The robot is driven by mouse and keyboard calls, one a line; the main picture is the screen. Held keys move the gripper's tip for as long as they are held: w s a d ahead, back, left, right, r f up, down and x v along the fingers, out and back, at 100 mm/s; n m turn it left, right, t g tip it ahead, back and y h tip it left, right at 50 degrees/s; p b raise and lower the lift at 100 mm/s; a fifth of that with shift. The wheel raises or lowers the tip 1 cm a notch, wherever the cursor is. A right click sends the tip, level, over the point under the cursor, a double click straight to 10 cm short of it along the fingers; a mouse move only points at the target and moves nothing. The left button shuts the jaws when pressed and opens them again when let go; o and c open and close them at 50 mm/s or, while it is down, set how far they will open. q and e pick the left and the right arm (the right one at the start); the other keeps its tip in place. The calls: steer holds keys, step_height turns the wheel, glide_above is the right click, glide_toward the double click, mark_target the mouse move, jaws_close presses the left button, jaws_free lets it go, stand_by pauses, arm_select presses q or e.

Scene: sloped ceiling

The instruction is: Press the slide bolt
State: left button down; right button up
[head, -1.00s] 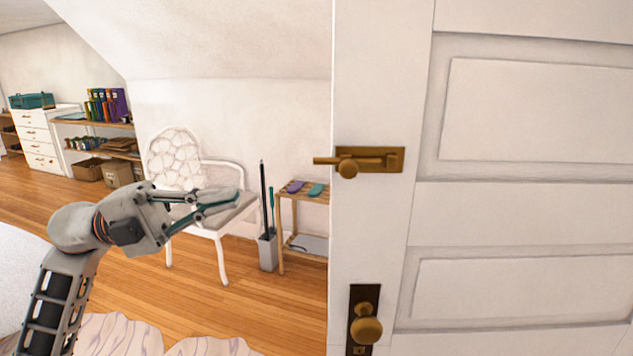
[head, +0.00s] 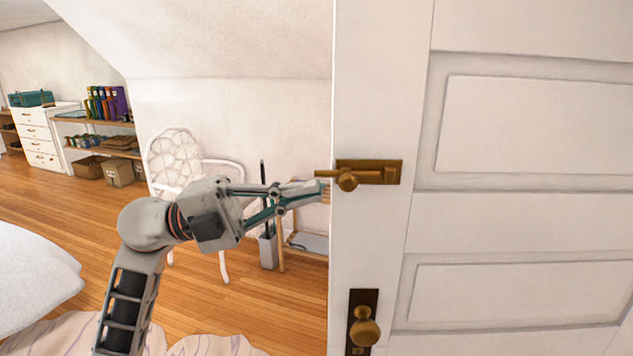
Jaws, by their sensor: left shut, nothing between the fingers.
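The brass slide bolt (head: 368,173) is mounted on the white door (head: 382,240) near its left edge. Its rod sticks out to the left past the door edge, and a round knob hangs below the rod. My left gripper (head: 318,187) is shut and empty. My right gripper is not in view.
A brass door knob (head: 366,330) on a dark plate sits lower on the door. A white chair (head: 180,160) and a small wooden stand (head: 284,250) are behind my left arm. Shelves (head: 100,140) and a white drawer cabinet (head: 40,135) stand far left.

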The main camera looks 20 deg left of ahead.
mark_target(345, 191)
arm_select(q)
steer(key=shift+x, duration=1.05)
steer(key=p+x, duration=0.2)
steer(key=shift+w+d+f, duration=0.1)
steer(key=shift+d, duration=0.25)
steer(key=shift+w+d+f, duration=0.1)
steer(key=shift+d, duration=0.35)
steer(key=shift+f, duration=0.1)
